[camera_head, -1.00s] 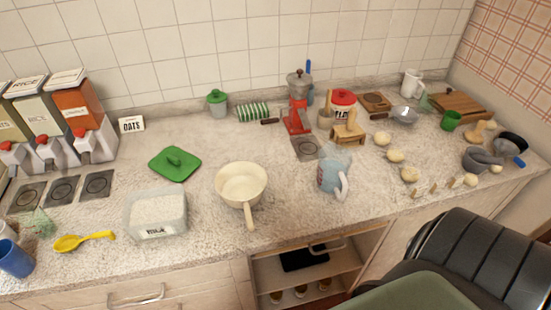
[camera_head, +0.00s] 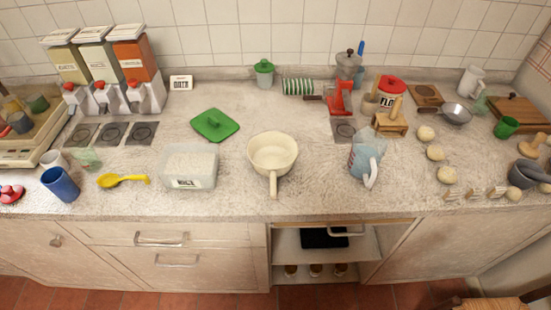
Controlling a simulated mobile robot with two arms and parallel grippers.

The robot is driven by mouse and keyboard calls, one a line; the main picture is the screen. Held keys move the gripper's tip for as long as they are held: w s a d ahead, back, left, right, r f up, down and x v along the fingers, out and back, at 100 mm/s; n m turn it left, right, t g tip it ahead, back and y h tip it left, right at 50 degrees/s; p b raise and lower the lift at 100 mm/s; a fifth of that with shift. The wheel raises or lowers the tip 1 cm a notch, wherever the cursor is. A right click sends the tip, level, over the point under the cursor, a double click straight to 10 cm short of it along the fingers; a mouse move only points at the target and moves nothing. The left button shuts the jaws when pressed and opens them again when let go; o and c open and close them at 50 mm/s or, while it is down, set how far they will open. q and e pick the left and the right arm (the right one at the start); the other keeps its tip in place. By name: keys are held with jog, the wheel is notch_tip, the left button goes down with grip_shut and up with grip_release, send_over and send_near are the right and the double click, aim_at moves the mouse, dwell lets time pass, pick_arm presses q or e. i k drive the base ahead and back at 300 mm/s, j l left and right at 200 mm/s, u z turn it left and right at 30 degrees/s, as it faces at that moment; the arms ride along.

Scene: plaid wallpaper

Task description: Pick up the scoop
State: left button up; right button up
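A yellow scoop (camera_head: 122,181) lies on the speckled countertop at the left front, its bowl to the left and its handle pointing right. It lies between a blue cup and a clear container of rice (camera_head: 189,167). Nothing touches the scoop that I can see. Neither of my grippers is in the head view.
The blue cup (camera_head: 60,184) and a small clear glass (camera_head: 87,159) stand close to the scoop. A cream saucepan (camera_head: 272,155), green lid (camera_head: 215,125) and measuring jug (camera_head: 367,158) stand further right. Dispensers (camera_head: 97,67) line the back left. The counter's front edge before the scoop is clear.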

aim_at(110, 180)
jog(key=u, duration=1.2)
